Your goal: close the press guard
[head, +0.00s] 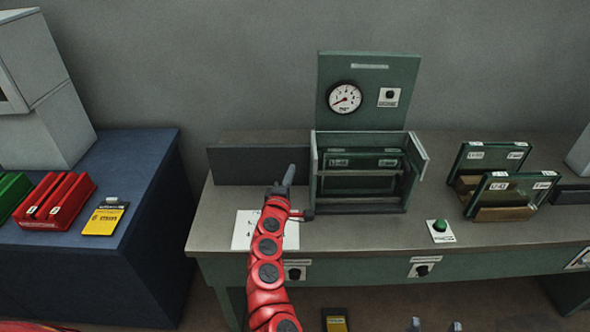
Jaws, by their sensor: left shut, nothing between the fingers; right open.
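The press (368,88) stands at the back of the workbench, with a green back panel carrying a round gauge. Below the panel is its open-topped bay, with a labelled green frame inside. A pale green guard panel (420,157) angles outward at the bay's right side; its full outline is hard to make out. My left gripper (290,172), on the red arm, is shut and empty, just left of the bay's left side. Whether it touches the press is unclear. My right gripper (435,325) shows only as two separated grey fingertips at the bottom edge, open.
A white sheet (244,230) lies partly behind my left arm. A green button (440,226) is at the bench front, right of the press. Framed green panels (512,190) stand further right. A blue cabinet (145,170) with red and yellow items is at left.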

